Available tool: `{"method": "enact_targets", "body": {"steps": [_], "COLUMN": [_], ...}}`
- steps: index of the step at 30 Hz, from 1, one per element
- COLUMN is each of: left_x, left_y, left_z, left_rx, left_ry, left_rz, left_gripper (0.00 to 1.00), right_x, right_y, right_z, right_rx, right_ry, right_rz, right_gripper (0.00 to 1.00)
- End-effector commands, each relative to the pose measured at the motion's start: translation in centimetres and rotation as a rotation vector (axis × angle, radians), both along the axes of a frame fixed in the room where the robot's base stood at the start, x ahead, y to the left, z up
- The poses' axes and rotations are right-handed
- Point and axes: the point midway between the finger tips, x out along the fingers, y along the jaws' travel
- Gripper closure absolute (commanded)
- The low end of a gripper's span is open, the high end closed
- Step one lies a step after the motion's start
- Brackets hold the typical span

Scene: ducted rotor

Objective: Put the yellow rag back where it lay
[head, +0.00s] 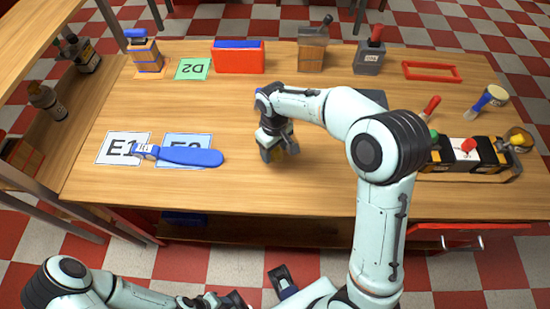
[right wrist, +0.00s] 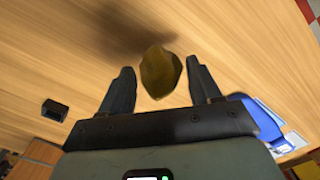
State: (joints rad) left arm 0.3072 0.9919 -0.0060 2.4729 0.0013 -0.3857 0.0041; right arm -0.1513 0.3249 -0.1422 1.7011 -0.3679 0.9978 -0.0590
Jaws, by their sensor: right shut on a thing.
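The yellow rag (right wrist: 160,73) is a small dark-yellow bundle between the fingers of my right gripper (right wrist: 162,88) in the right wrist view. The gripper is shut on it, with the rag sticking out past the fingertips. In the head view my right gripper (head: 278,153) points down over the middle of the table, and only a bit of the rag (head: 274,157) shows. A shadow lies on the wood beyond the rag, which seems held above the table. My left arm is folded low at the bottom left; its finger state is unclear.
On the wooden table (head: 310,190), a blue paddle-shaped thing (head: 190,157) lies across cards E1 (head: 112,150) and its blue-edged neighbour. A green D2 card (head: 193,69), a red-blue box (head: 238,62) and bottles stand behind. A black tool rack (head: 465,155) is at right. Front middle is bare.

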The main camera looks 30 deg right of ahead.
Motion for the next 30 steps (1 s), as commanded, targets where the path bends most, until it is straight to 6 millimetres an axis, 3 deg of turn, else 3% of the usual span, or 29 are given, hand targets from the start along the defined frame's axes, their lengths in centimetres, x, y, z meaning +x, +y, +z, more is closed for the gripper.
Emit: {"method": "enact_targets", "body": {"steps": [12, 24, 25, 27, 30], "left_x": [-0.2, -0.2, -0.2, -0.2, -0.2], "left_y": [0.0, 0.0, 0.0, 0.0, 0.0], "left_z": [-0.5, -0.7, -0.7, -0.7, -0.7], "left_rx": [0.000, 0.000, 0.000, 0.000, 0.000], "left_ry": [0.002, 0.003, 0.003, 0.002, 0.002], "left_rz": [0.000, 0.000, 0.000, 0.000, 0.000], "left_gripper": [0.57, 0.57, 0.57, 0.57, 0.57], "right_x": [0.0, 0.0, 0.0, 0.0, 0.0], "right_y": [0.0, 0.0, 0.0, 0.0, 0.0], "right_z": [-4.8, -5.2, -5.3, -5.2, -5.2], "right_rx": [0.000, 0.000, 0.000, 0.000, 0.000], "right_ry": [0.001, 0.000, 0.000, -0.001, -0.001], "right_rz": [0.001, 0.001, 0.001, 0.001, 0.001], "right_gripper": [0.66, 0.66, 0.34, 0.12, 0.12]}}
